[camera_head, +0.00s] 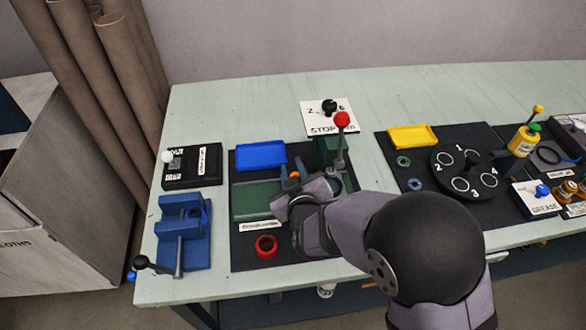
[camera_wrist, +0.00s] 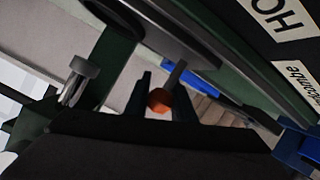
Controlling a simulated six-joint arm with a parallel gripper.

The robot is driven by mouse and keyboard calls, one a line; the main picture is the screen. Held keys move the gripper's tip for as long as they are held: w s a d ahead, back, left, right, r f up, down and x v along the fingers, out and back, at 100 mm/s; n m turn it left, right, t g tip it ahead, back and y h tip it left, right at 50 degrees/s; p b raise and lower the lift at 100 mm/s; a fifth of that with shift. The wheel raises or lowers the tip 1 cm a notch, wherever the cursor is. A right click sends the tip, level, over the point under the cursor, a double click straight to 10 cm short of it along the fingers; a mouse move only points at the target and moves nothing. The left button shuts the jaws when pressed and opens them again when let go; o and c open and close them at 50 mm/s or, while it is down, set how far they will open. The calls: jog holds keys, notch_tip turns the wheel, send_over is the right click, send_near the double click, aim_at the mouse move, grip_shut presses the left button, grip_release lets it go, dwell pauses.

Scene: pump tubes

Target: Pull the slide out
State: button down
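A green press-like fixture (camera_head: 327,152) stands on the black mat, partly hidden by my arm. A green tray-like part (camera_head: 256,201) extends to its left. A small orange knob (camera_head: 294,175) shows beside my gripper (camera_head: 287,186). In the wrist view the orange knob (camera_wrist: 158,101) sits on a short grey stem under a long grey bar (camera_wrist: 172,35), which seems to be the slide. My gripper (camera_wrist: 160,98) has its two dark fingers apart, one on each side of the knob, with visible gaps. I cannot tell the knob's depth between them.
A red-balled lever (camera_head: 342,120) rises from the fixture. A blue tray (camera_head: 261,156) lies behind, and a red ring (camera_head: 266,247) lies in front. A blue vise (camera_head: 184,236) stands at left. A numbered black turntable (camera_head: 464,176) is at right.

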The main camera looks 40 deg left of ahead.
jog(key=s+a+p, duration=0.3)
jog(key=s+a, duration=0.6)
jog(key=shift+s+a+r+p, duration=0.1)
jog(key=shift+s+a+p, duration=0.15)
jog(key=shift+p, duration=0.1)
jog(key=c, duration=1.5)
grip_release()
jog(key=shift+s+a, duration=0.1)
jog(key=shift+b+v, duration=0.3)
jog(key=shift+v, duration=3.35)
